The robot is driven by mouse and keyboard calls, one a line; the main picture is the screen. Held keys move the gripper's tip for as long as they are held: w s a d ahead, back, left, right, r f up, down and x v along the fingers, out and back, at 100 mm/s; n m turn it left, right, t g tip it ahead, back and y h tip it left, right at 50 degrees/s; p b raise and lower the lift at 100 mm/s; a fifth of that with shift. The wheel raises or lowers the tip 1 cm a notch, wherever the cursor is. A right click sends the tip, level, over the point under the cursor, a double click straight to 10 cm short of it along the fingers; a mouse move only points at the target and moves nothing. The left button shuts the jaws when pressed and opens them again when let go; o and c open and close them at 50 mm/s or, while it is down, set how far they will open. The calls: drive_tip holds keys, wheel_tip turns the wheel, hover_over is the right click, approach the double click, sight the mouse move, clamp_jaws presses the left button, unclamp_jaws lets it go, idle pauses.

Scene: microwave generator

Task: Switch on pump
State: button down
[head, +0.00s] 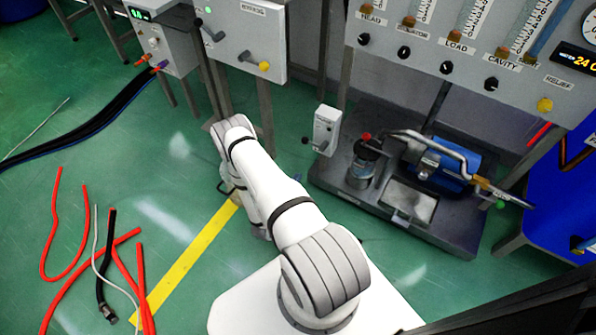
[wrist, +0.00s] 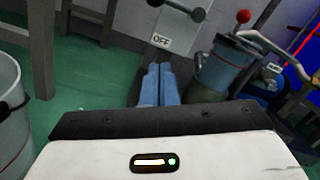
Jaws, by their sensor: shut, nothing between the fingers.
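The pump is a blue motor (head: 452,160) with metal pipes on a dark base plate (head: 400,215). A small white switch box (head: 327,128) stands on a post at the left of the base. In the wrist view its lower face (wrist: 172,30) shows an "OFF" label (wrist: 161,41) and a dark lever with a round black knob (wrist: 198,15). My gripper (wrist: 158,72) has its blue fingers closed together and empty. In the wrist view, the fingertips appear just below the label; I cannot tell whether they touch the box. The head view does not show the fingers clearly.
A dark cylinder with a red knob (wrist: 243,16) stands right of my gripper. A pale bucket-like container (wrist: 12,115) is at the left. Grey control panels (head: 480,50) hang above the pump. Red hoses (head: 60,225) lie on the green floor at left.

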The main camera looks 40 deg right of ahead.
sight(312, 144)
drive_tip(key=w+d+r+b, duration=0.3)
drive_tip(key=w+d+r, duration=0.1)
drive_tip(key=d, duration=0.3)
drive_tip(key=shift+w+d+r, duration=0.15)
drive_tip(key=shift+w+d, duration=0.25)
drive_tip(key=shift+w, duration=0.3)
drive_tip(key=shift+w+m, duration=0.15)
drive_tip(key=shift+m, duration=0.15)
